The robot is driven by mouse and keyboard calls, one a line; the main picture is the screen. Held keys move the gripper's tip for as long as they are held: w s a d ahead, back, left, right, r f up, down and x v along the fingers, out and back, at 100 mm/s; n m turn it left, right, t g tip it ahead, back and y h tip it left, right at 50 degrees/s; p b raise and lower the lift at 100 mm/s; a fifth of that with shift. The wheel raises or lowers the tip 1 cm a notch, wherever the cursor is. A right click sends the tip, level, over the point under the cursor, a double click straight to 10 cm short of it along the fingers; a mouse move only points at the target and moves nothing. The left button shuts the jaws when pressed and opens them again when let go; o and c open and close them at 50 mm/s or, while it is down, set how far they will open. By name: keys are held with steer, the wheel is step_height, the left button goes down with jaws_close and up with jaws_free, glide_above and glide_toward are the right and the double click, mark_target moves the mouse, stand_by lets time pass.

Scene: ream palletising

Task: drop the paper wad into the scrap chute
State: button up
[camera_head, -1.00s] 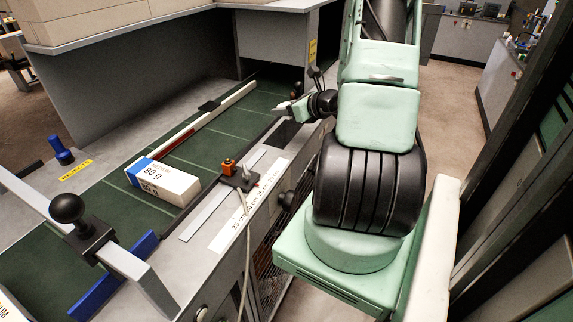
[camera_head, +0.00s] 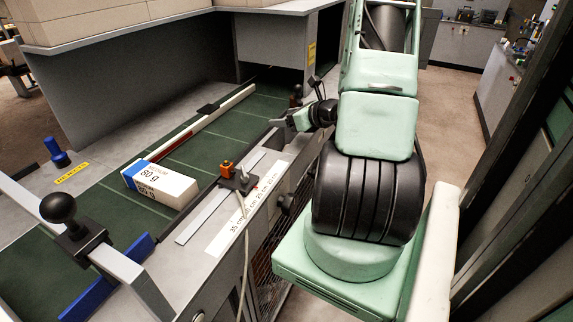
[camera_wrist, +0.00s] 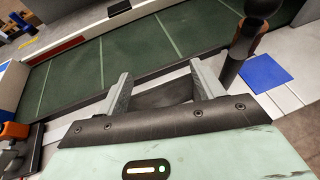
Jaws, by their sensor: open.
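My gripper (camera_head: 277,122) is at the near edge of the bench in the head view. In the wrist view my gripper (camera_wrist: 164,88) has its two grey fingers spread wide, with nothing held between them. A dark opening, which looks like the scrap chute (camera_wrist: 165,94), lies beyond and between the fingers in the wrist view. My gripper and arm cover that spot in the head view. I see no paper wad in either current view; whether it is inside the dark opening I cannot tell.
A white and blue paper ream (camera_head: 163,184) lies on the green belt (camera_head: 205,150). An orange-topped fixture (camera_head: 236,176) with a cable stands on the bench edge. A black knobbed post (camera_wrist: 248,40) rises just right of my fingers, near a blue patch (camera_wrist: 265,75).

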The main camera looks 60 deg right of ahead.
steer(key=b+v, duration=0.5)
steer(key=v, duration=1.1)
steer(key=shift+s, duration=0.4)
